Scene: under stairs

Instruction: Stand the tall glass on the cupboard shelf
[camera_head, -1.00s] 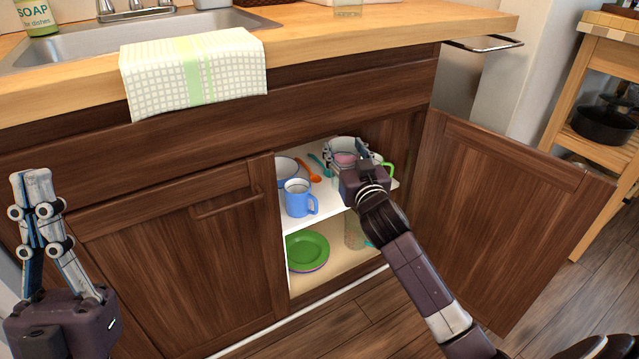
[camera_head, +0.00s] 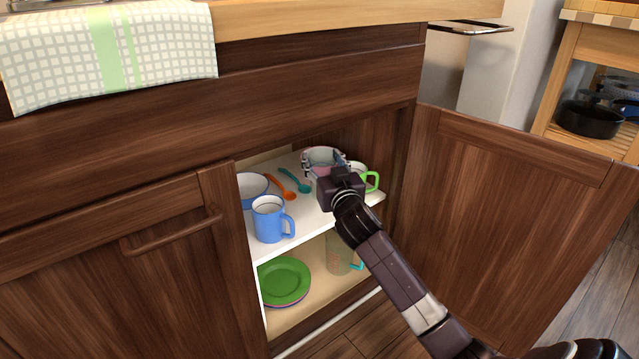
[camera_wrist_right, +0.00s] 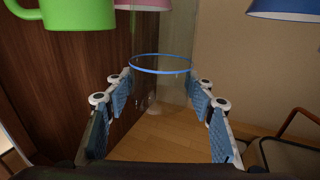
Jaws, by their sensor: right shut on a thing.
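My right gripper (camera_head: 324,158) reaches into the open cupboard, over the back right part of the white upper shelf (camera_head: 312,224). It is shut on a clear tall glass with a blue rim, seen between the fingers in the right wrist view (camera_wrist_right: 162,72). In the head view the gripper hides most of the glass, so I cannot tell whether its base touches the shelf. My left gripper is out of view.
The upper shelf holds a blue mug (camera_head: 269,222), a blue-rimmed bowl (camera_head: 252,186), an orange spoon (camera_head: 283,187), a teal spoon (camera_head: 295,181) and a green-handled mug (camera_head: 372,182) close beside my gripper. The door (camera_head: 505,225) stands open.

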